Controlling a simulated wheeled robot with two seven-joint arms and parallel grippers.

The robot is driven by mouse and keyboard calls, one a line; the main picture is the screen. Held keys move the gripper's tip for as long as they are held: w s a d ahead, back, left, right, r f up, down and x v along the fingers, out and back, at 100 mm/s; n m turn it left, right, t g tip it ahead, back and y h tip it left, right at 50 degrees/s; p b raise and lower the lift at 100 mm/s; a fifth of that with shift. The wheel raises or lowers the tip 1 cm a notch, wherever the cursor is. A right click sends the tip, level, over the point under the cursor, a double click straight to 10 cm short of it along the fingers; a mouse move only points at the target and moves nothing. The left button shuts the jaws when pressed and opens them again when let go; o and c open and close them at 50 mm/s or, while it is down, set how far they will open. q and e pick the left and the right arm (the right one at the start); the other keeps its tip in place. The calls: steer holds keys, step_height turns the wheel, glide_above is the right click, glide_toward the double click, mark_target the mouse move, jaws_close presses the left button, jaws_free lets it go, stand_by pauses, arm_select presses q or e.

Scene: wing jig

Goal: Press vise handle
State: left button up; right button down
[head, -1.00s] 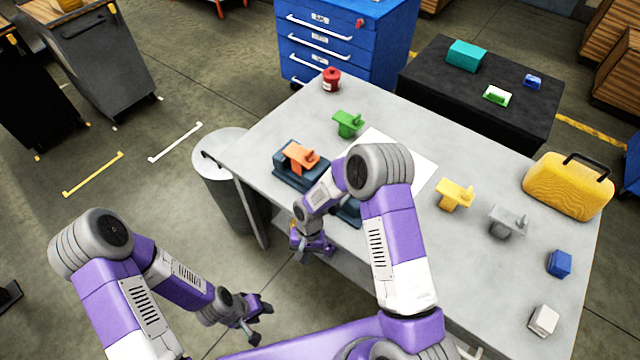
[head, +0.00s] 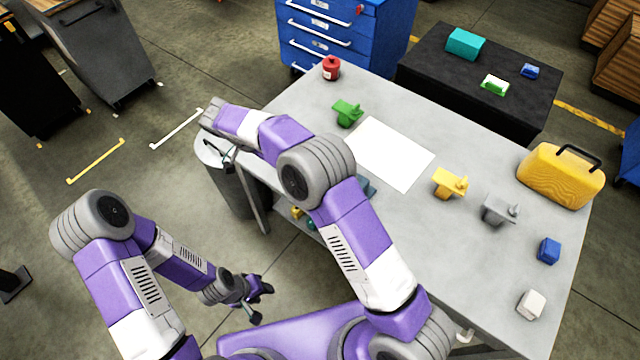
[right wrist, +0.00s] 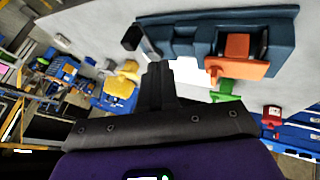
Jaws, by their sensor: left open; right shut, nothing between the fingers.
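The dark blue vise (right wrist: 284,42) shows at the top of the right wrist view, with an orange part (right wrist: 240,50) in it. A black piece (right wrist: 131,38), which looks like the handle, stands out at its left end. In the head view my right arm hides nearly all of the vise. My right gripper (right wrist: 160,68) is shut and empty, its fingers below the handle in the wrist picture; I cannot tell whether they touch anything. In the head view it is not clearly seen. My left gripper (head: 262,302) is open and empty over the floor, left of the table.
On the grey table (head: 430,250) are a white sheet (head: 392,153), green (head: 346,112), yellow (head: 449,183) and grey (head: 498,210) parts, a red can (head: 331,68), a yellow case (head: 562,176), and blue (head: 549,250) and white (head: 531,304) blocks. A bin (head: 228,185) stands at the table's left end.

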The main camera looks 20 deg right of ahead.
steer(key=shift+f, duration=0.1)
steer(key=s+d+f, duration=0.4)
steer(key=d+f, duration=0.3)
steer(key=d, duration=0.1)
steer(key=shift+s+d+f, duration=0.15)
steer(key=shift+s+f, duration=0.15)
steer(key=shift+f, duration=0.1)
steer(key=shift+b, duration=0.3)
